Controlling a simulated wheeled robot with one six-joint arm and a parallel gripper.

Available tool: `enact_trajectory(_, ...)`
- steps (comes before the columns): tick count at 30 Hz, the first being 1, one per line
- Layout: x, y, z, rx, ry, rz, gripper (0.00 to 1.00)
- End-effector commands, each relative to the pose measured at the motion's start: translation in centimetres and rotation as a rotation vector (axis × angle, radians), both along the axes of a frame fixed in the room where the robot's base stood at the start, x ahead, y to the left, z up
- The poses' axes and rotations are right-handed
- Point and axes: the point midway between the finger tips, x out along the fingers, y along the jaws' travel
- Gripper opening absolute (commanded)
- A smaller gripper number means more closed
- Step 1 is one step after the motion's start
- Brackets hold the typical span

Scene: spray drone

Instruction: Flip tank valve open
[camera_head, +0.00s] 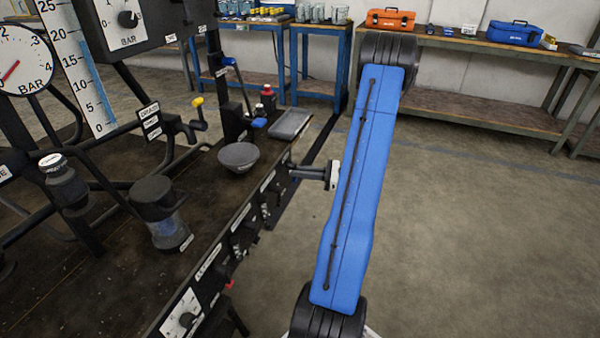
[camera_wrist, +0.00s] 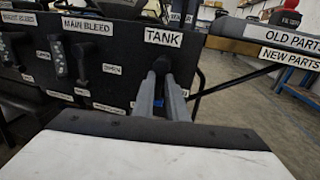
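The tank valve (camera_wrist: 161,64) is a dark handle on the black panel, just below the white TANK label (camera_wrist: 163,37) in the wrist view. My gripper (camera_wrist: 160,75) reaches straight at it, with its two grey fingers close together and a narrow gap between them. The fingertips are at the valve handle and hide most of it. I cannot tell whether they press on it. In the head view my gripper (camera_head: 289,173) points left at the panel's side, and the valve is not clearly seen there.
The MAIN BLEED handle (camera_wrist: 83,62) and another handle (camera_wrist: 58,56) are left of the tank valve. An OLD PARTS and NEW PARTS shelf edge (camera_wrist: 290,50) is on the right. The dark bench (camera_head: 110,285) holds gauges and pipes. The floor on the right is open.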

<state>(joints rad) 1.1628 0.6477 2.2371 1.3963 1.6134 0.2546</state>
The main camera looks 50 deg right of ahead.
Motion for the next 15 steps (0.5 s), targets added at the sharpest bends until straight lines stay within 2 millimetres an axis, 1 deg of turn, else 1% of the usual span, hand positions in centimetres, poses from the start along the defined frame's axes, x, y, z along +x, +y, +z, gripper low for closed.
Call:
enact_trajectory(1,0.00,0.06,0.28,0.000,-0.006,0.002,0.00)
enact_trajectory(15,0.04,-0.02,0.48,-0.041,-0.026,0.003,0.00)
